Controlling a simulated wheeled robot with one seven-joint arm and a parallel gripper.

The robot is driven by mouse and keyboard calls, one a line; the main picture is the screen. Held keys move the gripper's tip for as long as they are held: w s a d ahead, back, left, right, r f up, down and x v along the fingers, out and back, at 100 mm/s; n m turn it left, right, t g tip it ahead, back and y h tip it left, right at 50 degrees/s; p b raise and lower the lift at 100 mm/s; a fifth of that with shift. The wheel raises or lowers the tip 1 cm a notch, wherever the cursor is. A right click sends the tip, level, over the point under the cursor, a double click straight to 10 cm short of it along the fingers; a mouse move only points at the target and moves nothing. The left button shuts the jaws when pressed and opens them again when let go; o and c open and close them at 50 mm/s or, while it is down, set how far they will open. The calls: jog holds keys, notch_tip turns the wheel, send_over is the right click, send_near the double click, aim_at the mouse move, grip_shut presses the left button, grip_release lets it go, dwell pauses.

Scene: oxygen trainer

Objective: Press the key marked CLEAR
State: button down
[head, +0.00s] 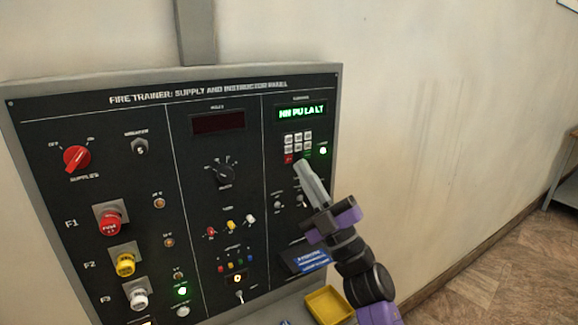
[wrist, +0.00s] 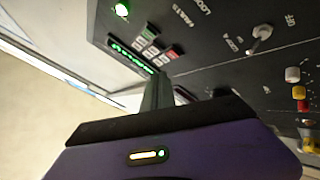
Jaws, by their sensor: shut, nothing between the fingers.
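A small keypad (head: 298,141) sits in the right section of the upright black panel, below a lit green display (head: 301,112). Most of its keys are white, with a red key (head: 288,159) at its lower left. The key lettering is too small to read, so I cannot tell which is CLEAR. My gripper (head: 300,164) is shut and empty, its tip by the keypad's lower edge and hiding part of it. In the wrist view the keypad (wrist: 147,43) shows just beyond the fingertips (wrist: 157,82). I cannot tell whether they touch the panel.
A lit green lamp (head: 323,151) is right of the keypad. Toggle switches (head: 277,204) sit below, and a dark rotary knob (head: 220,174) is to the left. A yellow tray (head: 328,304) and a blue-labelled box (head: 304,261) lie below. The wall right of the panel is bare.

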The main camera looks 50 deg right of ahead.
jog(key=shift+w+d, duration=0.25)
jog(key=shift+w, duration=0.55)
jog(key=shift+w, duration=0.1)
dwell(1.4)
jog(key=shift+w+d+b, duration=0.1)
jog(key=shift+w+b, duration=0.25)
jog(key=shift+w+d, duration=0.1)
jog(key=shift+w, duration=0.15)
dwell(0.7)
dwell(0.3)
jog(key=shift+s+a+p, duration=0.25)
jog(key=shift+s+p, duration=0.1)
jog(key=shift+s, duration=0.35)
jog(key=shift+s, duration=0.1)
jog(key=shift+s+a+p, duration=0.2)
jog(key=shift+s+p, duration=0.2)
jog(key=shift+s, duration=0.35)
jog(key=shift+s+a+p, duration=0.25)
jog(key=shift+s+p, duration=0.2)
jog(key=shift+s, duration=0.35)
jog(key=shift+s+a+p, duration=0.2)
jog(key=shift+s+p, duration=0.2)
jog(key=shift+s, duration=0.35)
